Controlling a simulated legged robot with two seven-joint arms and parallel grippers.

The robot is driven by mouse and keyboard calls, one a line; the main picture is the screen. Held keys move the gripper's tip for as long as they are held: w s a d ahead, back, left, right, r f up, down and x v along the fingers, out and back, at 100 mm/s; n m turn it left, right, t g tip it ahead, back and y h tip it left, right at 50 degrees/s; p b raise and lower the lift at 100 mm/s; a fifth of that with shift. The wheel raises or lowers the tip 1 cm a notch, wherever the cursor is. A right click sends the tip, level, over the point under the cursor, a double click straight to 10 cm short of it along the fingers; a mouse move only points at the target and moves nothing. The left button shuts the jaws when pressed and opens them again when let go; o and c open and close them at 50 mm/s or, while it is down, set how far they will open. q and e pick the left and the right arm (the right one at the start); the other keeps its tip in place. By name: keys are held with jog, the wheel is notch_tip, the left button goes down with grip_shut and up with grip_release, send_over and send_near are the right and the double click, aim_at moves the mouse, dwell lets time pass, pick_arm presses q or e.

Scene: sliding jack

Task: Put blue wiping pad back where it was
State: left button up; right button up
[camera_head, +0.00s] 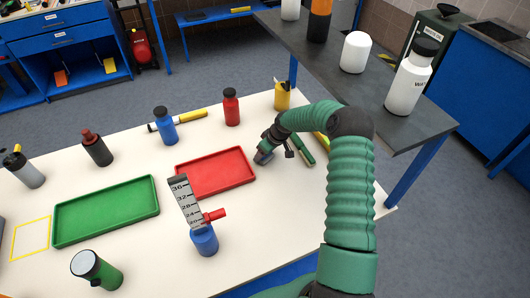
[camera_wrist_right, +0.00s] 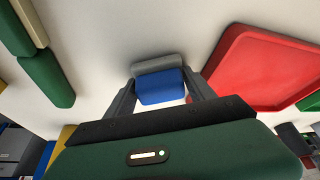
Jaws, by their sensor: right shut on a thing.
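The blue wiping pad (camera_head: 261,157) is at my right gripper's tips, just right of the red tray (camera_head: 216,174) in the head view. In the right wrist view the pad (camera_wrist_right: 160,88) shows a blue body with a grey strip, held between the two fingers. My right gripper (camera_head: 265,152) is shut on it, low over the white table (camera_head: 300,205); I cannot tell whether the pad touches the table. The right gripper (camera_wrist_right: 160,92) also shows in the wrist view. My left gripper is not in view.
Green and yellow pieces (camera_head: 302,150) lie just right of the gripper. A yellow container (camera_head: 282,96) and red bottle (camera_head: 231,107) stand behind. The blue jack (camera_head: 204,239) with a scale stands in front of the red tray. A green tray (camera_head: 107,210) lies left. The table's front right is clear.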

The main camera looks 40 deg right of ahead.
jog(key=shift+f, duration=0.2)
jog(key=o, duration=1.1)
jog(key=shift+d, duration=0.25)
jog(key=o, duration=0.4)
jog(key=shift+s+d+f, duration=0.15)
jog(key=shift+s+d, duration=0.05)
jog(key=shift+d, duration=0.15)
jog(key=shift+c, duration=0.2)
jog(key=shift+a, duration=0.2)
jog(key=shift+d+f, duration=0.1)
jog(key=shift+d, duration=0.05)
jog(key=shift+a, duration=0.2)
jog(key=shift+d+r, duration=0.1)
jog(key=shift+r, duration=0.3)
jog(key=v, duration=1.1)
jog(key=shift+r, duration=0.4)
